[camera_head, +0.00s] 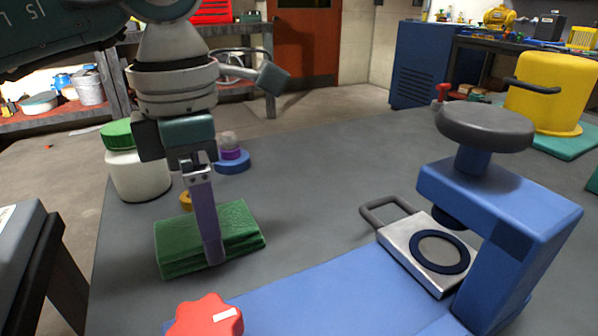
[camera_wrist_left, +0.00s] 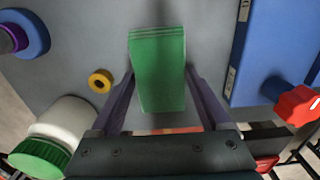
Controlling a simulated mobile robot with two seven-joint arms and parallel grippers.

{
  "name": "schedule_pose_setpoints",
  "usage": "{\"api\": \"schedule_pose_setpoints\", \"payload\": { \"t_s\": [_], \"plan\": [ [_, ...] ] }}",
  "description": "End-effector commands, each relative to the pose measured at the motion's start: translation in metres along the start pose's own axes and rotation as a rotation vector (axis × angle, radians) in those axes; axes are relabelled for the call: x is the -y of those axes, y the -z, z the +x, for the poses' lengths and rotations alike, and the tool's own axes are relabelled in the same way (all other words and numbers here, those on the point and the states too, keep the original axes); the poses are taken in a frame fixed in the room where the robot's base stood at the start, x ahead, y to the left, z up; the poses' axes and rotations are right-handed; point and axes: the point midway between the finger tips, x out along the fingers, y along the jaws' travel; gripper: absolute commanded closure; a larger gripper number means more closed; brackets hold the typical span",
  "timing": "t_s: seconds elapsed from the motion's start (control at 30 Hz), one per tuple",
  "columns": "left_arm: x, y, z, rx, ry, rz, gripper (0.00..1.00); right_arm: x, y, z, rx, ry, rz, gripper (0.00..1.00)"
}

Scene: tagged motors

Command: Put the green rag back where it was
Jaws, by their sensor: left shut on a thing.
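The green rag (camera_head: 222,232) is a folded, layered block at the left of the grey table in the head view. It also shows in the left wrist view (camera_wrist_left: 159,75), between the two purple fingers. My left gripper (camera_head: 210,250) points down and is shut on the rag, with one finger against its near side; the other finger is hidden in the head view. The rag is at the tabletop or very close to it; I cannot tell whether it touches. My right gripper is not in view.
A white jar with a green lid (camera_head: 136,165) stands left of the rag. A yellow ring (camera_head: 186,200) and a blue disc (camera_head: 233,163) lie behind. A red knob (camera_head: 205,316) is in front. A blue press (camera_head: 500,195) with a metal plate (camera_head: 425,235) stands right.

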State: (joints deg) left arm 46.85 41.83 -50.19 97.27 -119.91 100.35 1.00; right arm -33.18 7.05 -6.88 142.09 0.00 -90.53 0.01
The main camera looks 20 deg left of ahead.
Motion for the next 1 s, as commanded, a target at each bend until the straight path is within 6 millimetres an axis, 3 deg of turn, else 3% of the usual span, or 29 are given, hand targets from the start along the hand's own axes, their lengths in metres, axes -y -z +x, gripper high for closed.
{"api": "schedule_pose_setpoints", "payload": {
  "t_s": [0.03,0.07,0.2,0.57,1.0],
  "plan": [
    [0.0,0.0,0.003,0.0,0.0,0.0,0.72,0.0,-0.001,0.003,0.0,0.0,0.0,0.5],
    [0.0,0.0,0.002,0.0,0.0,0.0,0.17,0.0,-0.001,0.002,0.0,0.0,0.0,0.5],
    [0.0,0.0,0.001,0.0,0.0,0.0,0.01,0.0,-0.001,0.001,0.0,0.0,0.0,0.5],
    [0.0,0.0,-0.009,0.002,-0.001,0.0,0.0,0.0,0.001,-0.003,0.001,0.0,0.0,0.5],
    [-0.001,-0.001,-0.1,0.003,-0.003,-0.001,0.0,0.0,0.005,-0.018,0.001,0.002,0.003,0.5]
  ]
}}
